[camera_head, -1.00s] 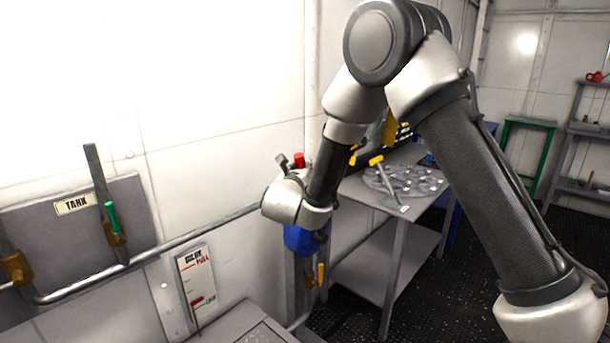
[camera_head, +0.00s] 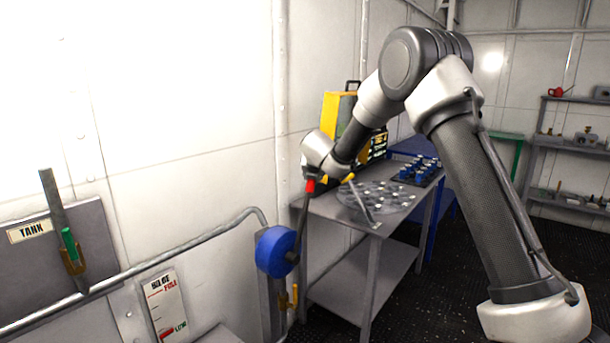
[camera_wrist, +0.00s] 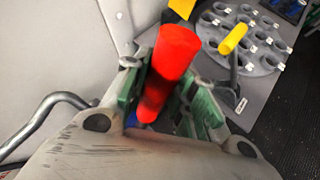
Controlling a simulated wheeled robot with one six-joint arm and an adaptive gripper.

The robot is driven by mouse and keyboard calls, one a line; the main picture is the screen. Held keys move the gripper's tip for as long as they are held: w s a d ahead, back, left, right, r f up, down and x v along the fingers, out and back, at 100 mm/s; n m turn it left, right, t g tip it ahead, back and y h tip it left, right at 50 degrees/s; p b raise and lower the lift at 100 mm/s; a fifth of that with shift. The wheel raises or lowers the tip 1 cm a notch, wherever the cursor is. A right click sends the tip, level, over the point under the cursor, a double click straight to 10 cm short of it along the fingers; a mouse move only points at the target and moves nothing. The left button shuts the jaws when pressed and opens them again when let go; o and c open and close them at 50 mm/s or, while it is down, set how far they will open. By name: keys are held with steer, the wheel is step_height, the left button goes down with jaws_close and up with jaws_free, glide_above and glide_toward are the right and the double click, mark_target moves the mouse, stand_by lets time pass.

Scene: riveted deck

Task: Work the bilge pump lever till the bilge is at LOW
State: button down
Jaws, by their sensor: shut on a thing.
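The bilge pump is a blue drum (camera_head: 274,252) on a grey post. Its dark lever (camera_head: 302,214) rises from the drum, leaning slightly right, to a red grip. My gripper (camera_head: 311,181) is shut on the red grip at the lever's top. In the wrist view the red grip (camera_wrist: 172,55) stands between my gripper's green-padded fingers (camera_wrist: 158,90). The white bilge gauge (camera_head: 160,298) hangs on the wall left of the pump, FULL near its top and LOW near its bottom. Its red marker (camera_head: 167,332) sits beside the LOW mark.
A yellow-handled valve (camera_head: 294,296) is below the pump. Right of it stands a workbench (camera_head: 330,207) with a round holed plate (camera_head: 385,196).

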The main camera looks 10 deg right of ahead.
steer(key=shift+w+d+f, duration=0.25)
steer(key=shift+w+d, duration=0.2)
steer(key=shift+d, duration=0.05)
steer(key=c, duration=1.1)
jaws_free()
steer(key=shift+c, duration=0.2)
steer(key=shift+s, duration=0.1)
steer(key=d+v, duration=0.1)
steer(key=v, duration=1)
steer(key=shift+s+a+r, duration=0.25)
steer(key=shift+a+r, duration=0.15)
